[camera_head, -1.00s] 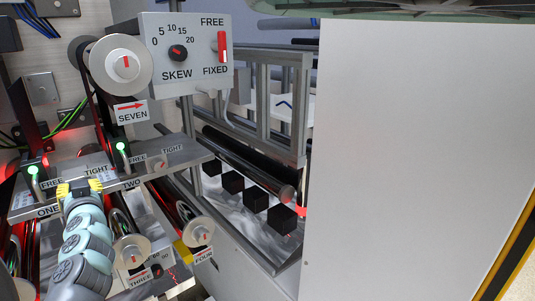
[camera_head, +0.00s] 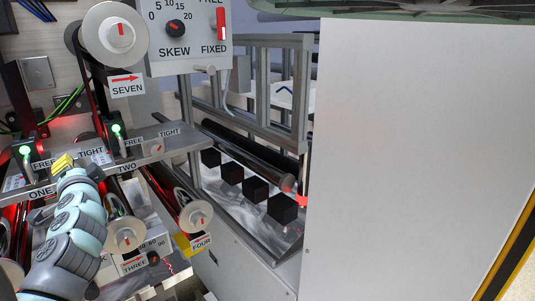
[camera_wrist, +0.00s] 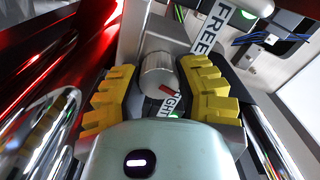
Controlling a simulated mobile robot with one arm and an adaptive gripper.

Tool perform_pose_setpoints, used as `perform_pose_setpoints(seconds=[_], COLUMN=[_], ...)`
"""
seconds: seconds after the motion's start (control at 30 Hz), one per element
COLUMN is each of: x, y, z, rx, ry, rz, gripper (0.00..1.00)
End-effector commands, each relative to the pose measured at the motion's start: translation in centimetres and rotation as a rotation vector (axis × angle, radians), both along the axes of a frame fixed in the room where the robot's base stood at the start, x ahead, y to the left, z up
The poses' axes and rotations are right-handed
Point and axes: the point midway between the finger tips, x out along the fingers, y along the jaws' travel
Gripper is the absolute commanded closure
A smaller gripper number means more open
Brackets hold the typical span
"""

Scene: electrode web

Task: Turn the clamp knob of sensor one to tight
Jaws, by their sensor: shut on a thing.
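The clamp knob of sensor one (camera_wrist: 157,72) is a short silver cylinder in the wrist view. It sits between the yellow fingers of my gripper (camera_wrist: 160,92), which is shut on it. A red mark (camera_wrist: 168,91) shows at the knob's lower right edge, beside the partly hidden TIGHT label (camera_wrist: 179,101). The FREE label (camera_wrist: 211,28) lies to the upper right. In the head view, my gripper (camera_head: 62,163) is at the shelf marked ONE (camera_head: 40,193), between its FREE label (camera_head: 43,165) and TIGHT label (camera_head: 91,153). The knob is hidden there.
Sensor two's knob (camera_head: 157,149) stands farther right on the same shelf, with a green-lit sensor (camera_head: 116,130) beside it. Rollers three (camera_head: 125,238) and four (camera_head: 197,218) are below. A large white panel (camera_head: 410,150) fills the right side.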

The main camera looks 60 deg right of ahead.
Motion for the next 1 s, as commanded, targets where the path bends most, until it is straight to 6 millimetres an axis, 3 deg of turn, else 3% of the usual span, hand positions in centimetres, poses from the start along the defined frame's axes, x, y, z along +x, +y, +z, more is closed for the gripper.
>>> perform_pose_setpoints(seconds=[0.5,1.0], x=[-0.09,-0.09], y=[-0.27,-0.27], z=[-0.25,-0.25], rx=[0.374,0.475], ry=[-0.107,-0.135], rz=[-0.006,-0.006], gripper=[1.00,1.00])
